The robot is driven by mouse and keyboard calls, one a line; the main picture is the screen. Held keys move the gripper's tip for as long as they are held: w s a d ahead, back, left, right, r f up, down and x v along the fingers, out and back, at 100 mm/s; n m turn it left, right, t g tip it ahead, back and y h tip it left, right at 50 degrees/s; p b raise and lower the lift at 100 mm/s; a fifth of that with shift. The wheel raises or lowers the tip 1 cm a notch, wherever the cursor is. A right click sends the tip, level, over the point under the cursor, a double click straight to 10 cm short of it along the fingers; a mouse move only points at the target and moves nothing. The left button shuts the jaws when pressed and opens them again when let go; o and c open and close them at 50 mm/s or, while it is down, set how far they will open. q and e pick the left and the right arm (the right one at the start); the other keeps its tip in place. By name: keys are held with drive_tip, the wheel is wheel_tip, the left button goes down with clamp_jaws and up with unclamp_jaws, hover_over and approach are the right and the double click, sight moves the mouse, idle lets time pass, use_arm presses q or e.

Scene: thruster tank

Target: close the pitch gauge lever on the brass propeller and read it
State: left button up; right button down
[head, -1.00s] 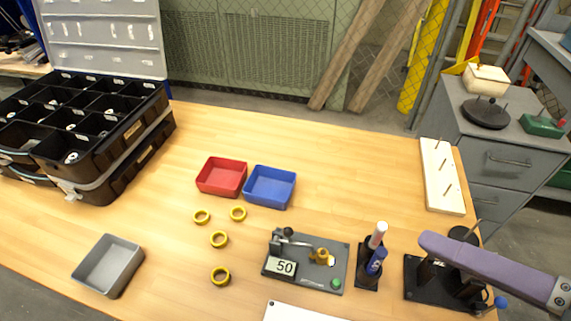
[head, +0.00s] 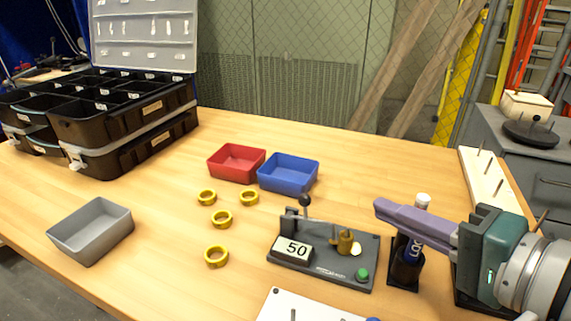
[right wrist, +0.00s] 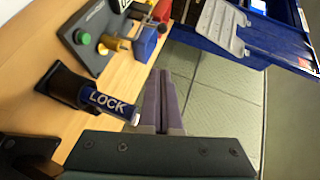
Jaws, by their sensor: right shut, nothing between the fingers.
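The pitch gauge (head: 345,270) is a dark plate with a small display (head: 292,249) reading 50, a lever with a black knob (head: 305,200), a brass piece (head: 345,240) and a green button (head: 362,273). The lever's knob stands up at the left, above the display. I cannot tell whether the lever is fully closed. My right gripper (head: 378,206) is shut and empty. In the right wrist view the shut fingers (right wrist: 163,75) touch nothing. My left gripper is out of view.
A stand with a LOCK-labelled blue marker (head: 415,250) is close beside my right gripper. Several yellow rings (head: 222,219), a red tray (head: 236,178), a blue tray (head: 288,188) and a grey tray (head: 90,250) lie left. A pegged board (head: 490,180) is at right.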

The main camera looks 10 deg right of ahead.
drive_tip(key=x, duration=0.5)
drive_tip(key=shift+w+a, duration=0.15)
drive_tip(key=shift+w, duration=0.2)
drive_tip(key=shift+w+a+f, duration=0.15)
drive_tip(key=shift+a+f, duration=0.05)
drive_tip(key=shift+a, duration=0.35)
drive_tip(key=shift+w+a+f, duration=0.15)
drive_tip(key=shift+a+f, duration=0.05)
drive_tip(key=shift+a, duration=0.4)
drive_tip(key=shift+w+a+f, duration=0.2)
drive_tip(key=shift+a+f, duration=0.05)
drive_tip(key=shift+a, duration=0.3)
drive_tip(key=shift+r, duration=0.1)
drive_tip(key=a+r+p, duration=0.1)
drive_tip(key=p, duration=0.2)
drive_tip(key=w+a+r+g+h+p, duration=0.1)
drive_tip(key=p, duration=0.2)
drive_tip(key=shift+w+n, duration=0.25)
drive_tip(key=shift+n, duration=0.05)
